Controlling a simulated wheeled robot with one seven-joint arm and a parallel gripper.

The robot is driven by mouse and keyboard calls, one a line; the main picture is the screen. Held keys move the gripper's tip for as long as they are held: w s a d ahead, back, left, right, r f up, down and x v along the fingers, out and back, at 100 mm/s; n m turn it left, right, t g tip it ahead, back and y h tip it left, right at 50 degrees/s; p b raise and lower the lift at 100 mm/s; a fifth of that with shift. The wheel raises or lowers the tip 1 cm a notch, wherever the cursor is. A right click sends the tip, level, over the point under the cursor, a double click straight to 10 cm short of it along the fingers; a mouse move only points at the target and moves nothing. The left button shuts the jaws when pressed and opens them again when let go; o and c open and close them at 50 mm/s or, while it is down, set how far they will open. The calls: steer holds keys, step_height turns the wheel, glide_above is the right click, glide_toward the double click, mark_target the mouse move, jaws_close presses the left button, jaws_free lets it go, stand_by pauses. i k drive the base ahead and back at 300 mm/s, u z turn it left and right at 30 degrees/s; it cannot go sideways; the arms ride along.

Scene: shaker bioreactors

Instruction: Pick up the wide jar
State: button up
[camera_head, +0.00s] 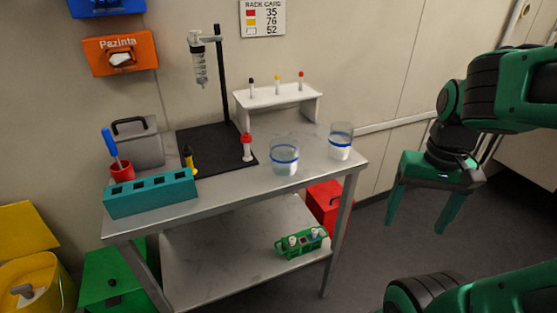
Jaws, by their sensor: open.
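Two clear jars with blue bands and some liquid inside stand upright on the right part of the metal table (225,200). The left jar (284,157) looks wider and is probably the wide jar. The narrower-looking jar (340,141) stands to its right, near the table's right end, with a gap between them. My green gripper (414,228) is open and empty, with its fingers pointing down. It hangs to the right of the table, apart from both jars.
A teal rack (150,194), a red-capped tube (247,147) and a stand with a syringe (222,80) are left of the jars. A white rack (278,96) stands behind them. A green tube holder (302,242) is on the lower shelf; a red box (325,205) is on the floor.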

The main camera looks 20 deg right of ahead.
mark_target(284, 156)
steer(key=u, duration=0.95)
steer(key=k, duration=0.75)
steer(key=u, duration=0.05)
